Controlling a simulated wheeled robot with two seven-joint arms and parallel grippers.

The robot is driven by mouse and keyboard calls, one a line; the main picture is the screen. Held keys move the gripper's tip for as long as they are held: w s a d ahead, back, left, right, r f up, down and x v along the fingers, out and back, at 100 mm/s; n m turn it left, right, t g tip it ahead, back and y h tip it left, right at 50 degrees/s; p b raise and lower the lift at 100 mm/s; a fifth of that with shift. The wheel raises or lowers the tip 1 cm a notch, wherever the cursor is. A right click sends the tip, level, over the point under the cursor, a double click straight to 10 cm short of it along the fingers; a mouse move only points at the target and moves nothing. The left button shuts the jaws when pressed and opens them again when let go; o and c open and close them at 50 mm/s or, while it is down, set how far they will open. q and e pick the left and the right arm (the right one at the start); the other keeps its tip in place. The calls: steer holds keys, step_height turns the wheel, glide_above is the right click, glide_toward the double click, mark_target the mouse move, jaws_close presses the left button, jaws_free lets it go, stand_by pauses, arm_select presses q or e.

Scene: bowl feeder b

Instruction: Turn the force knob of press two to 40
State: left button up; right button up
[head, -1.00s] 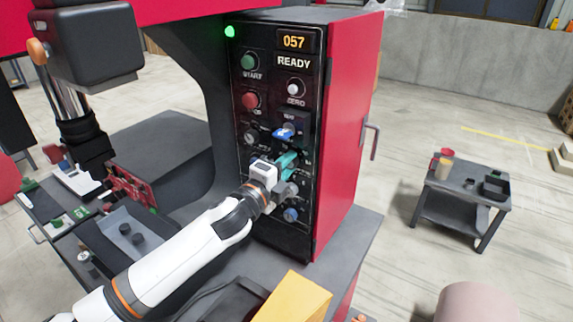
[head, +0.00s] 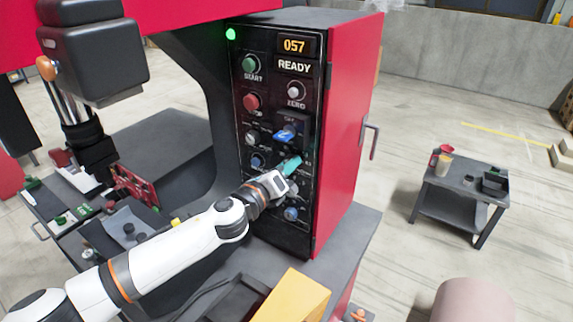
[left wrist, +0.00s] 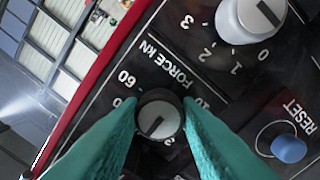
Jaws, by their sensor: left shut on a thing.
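The force knob (left wrist: 160,114) is a small dark round knob with a grey cap and a dark pointer line, beside the label FORCE KN in the left wrist view. Of its scale, 60 reads clearly; other numbers are partly covered by the fingers. My left gripper (left wrist: 160,116) has its teal fingers on both sides of the knob and is shut on it. In the head view, my left gripper (head: 291,164) reaches the black control panel (head: 244,182) of the press, and its fingers hide the knob there. The display (head: 294,45) reads 057, with READY below.
A larger grey knob (left wrist: 250,16) with a 0 to 3 scale and a blue RESET button (left wrist: 289,148) sit close to the fingers. A yellow block (head: 292,299) stands below the panel.

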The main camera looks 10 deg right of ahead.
arm_select(q)
steer(key=shift+m, duration=0.4)
steer(key=o, duration=1)
steer(key=shift+c, duration=0.2)
steer(key=shift+s+a, duration=0.1)
steer(key=b+v, duration=0.2)
steer(key=v, duration=0.9)
steer(key=shift+s+a+f, duration=0.15)
steer(key=shift+s+a, duration=0.05)
steer(key=shift+a, duration=0.15)
